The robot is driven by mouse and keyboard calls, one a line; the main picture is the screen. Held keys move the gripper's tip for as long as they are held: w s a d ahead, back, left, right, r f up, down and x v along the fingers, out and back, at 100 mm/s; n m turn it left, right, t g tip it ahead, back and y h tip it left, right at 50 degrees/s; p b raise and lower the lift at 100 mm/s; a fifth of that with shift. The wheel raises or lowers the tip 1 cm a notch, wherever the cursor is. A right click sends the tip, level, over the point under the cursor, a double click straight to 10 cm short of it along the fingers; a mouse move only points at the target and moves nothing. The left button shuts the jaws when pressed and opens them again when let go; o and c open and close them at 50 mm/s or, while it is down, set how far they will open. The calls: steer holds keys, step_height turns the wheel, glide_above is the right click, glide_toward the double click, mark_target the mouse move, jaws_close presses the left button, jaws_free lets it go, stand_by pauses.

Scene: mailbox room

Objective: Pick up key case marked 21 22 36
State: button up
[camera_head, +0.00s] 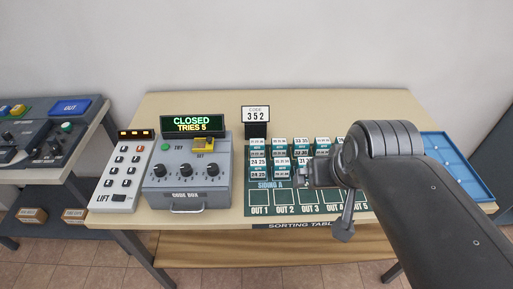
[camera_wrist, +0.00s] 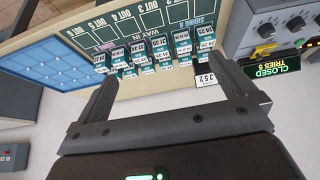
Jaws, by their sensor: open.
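Several small teal key cases with white number labels stand in two rows on the green sorting mat (camera_head: 258,208). One near case (camera_head: 258,162) reads 24 25. Most other labels are too small to read, and I cannot tell which case carries 21 22 36. My gripper (camera_wrist: 168,78) is open and empty, held above the table. In the wrist view the cases (camera_wrist: 183,48) show between and beyond its two fingers. In the head view my arm covers the right part of the rows.
A grey code box (camera_head: 187,190) with a display reading CLOSED, TRIES 5 stands left of the mat. A white lift panel (camera_head: 122,175) is at its left. A code sign reading 352 (camera_head: 256,112) stands behind the cases. A blue tray (camera_head: 458,165) lies at the right.

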steer(key=shift+c, duration=0.4)
steer(key=c, duration=0.8)
steer(key=shift+c, duration=0.2)
steer(key=g, duration=0.6)
glide_above(257, 141)
steer(key=f, duration=1.2)
steer(key=shift+a+f, duration=0.2)
steer(key=shift+f, duration=0.05)
step_height(257, 141, down, 5)
steer(key=shift+f, duration=0.15)
steer(key=shift+s+d+f, duration=0.1)
steer(key=shift+d+f, duration=0.05)
steer(key=shift+f, duration=2.65)
